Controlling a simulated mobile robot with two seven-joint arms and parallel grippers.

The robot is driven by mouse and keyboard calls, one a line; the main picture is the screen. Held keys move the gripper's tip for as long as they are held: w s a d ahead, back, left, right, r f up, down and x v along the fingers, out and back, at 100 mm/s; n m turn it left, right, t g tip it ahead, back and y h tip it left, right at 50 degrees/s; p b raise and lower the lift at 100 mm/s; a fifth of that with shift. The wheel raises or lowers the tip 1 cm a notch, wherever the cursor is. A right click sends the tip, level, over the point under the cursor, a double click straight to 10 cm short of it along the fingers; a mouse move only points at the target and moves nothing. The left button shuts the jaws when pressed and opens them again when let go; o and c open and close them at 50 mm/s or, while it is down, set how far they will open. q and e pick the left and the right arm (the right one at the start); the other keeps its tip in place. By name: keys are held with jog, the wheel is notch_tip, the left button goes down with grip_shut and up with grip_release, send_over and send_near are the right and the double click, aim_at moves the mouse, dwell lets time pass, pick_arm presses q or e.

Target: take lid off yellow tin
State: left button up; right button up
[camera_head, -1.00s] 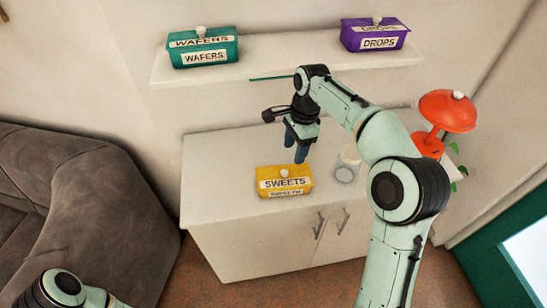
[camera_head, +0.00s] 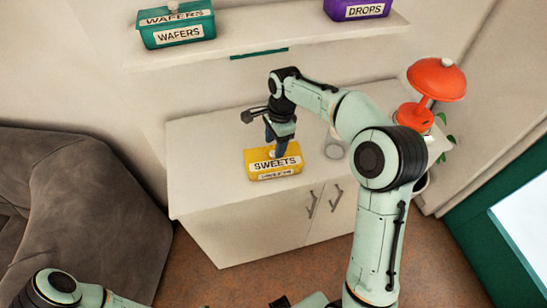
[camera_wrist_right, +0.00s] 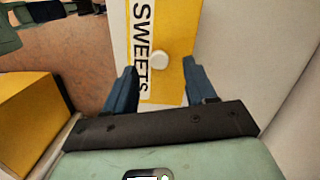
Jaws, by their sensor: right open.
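The yellow tin (camera_head: 283,174) marked SWEETS stands on the white cabinet top with its lid on. The lid has a round white knob, which shows in the right wrist view (camera_wrist_right: 160,60) beside the SWEETS label. My right gripper (camera_head: 276,149) is over the tin, pointing down, with its fingers at the knob. In the right wrist view the blue fingers (camera_wrist_right: 160,85) are apart, with the knob in line with the gap between them. I cannot tell whether they touch the lid.
The white cabinet (camera_head: 205,190) has clear top space left of the tin. A wall shelf (camera_head: 255,42) above holds a green WAFERS tin (camera_head: 178,35) and a purple DROPS tin (camera_head: 358,11).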

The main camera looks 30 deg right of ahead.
aim_at(274, 149)
jog(key=shift+a+f, duration=0.2)
jog(key=shift+f, duration=1.35)
grip_shut()
